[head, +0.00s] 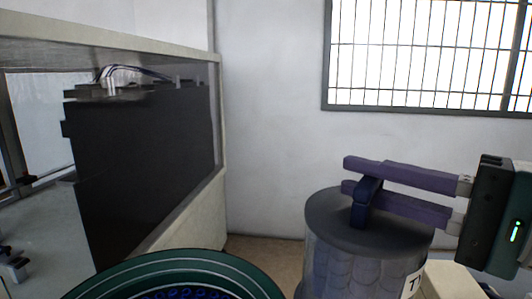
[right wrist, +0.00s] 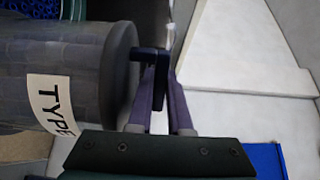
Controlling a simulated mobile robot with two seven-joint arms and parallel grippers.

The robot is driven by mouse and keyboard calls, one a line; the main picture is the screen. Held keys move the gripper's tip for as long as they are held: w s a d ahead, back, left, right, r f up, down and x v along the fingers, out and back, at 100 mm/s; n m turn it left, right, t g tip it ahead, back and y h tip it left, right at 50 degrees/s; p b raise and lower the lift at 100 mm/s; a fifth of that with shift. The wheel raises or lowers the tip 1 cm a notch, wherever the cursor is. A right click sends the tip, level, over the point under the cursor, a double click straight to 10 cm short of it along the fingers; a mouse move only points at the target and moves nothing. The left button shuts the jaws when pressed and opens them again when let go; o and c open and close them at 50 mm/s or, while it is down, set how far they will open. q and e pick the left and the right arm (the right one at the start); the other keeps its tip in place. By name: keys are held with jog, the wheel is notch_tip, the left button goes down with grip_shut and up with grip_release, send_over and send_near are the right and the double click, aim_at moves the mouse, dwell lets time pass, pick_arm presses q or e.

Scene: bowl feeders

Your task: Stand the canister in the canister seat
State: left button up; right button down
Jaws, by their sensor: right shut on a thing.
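The canister (head: 340,258) is a grey, patterned cylinder with a dark lid and a dark blue handle on top. It stands upright at the bottom right of the head view, its lower part cut off by the frame. In the right wrist view the canister (right wrist: 75,62) lies across the left side with a white label reading "TYPE". My right gripper (head: 355,178) comes in from the right, its purple fingers shut on the handle; the grip also shows in the right wrist view (right wrist: 156,92). I cannot make out the canister seat. My left gripper is out of view.
A green bowl feeder (head: 150,265) with small blue parts is at the bottom, left of the canister. A pale-framed cabinet with a dark panel (head: 145,165) stands at left. A barred window (head: 425,55) is in the back wall. A blue patch (right wrist: 265,160) shows in the wrist view.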

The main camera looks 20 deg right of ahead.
jog(key=shift+w+d+f+h, duration=0.25)
jog(key=shift+f+h, duration=0.05)
notch_tip(320, 180, down, 6)
jog(key=b, duration=0.5)
jog(key=shift+r+b, duration=0.2)
jog(key=shift+b, duration=0.1)
dwell(0.6)
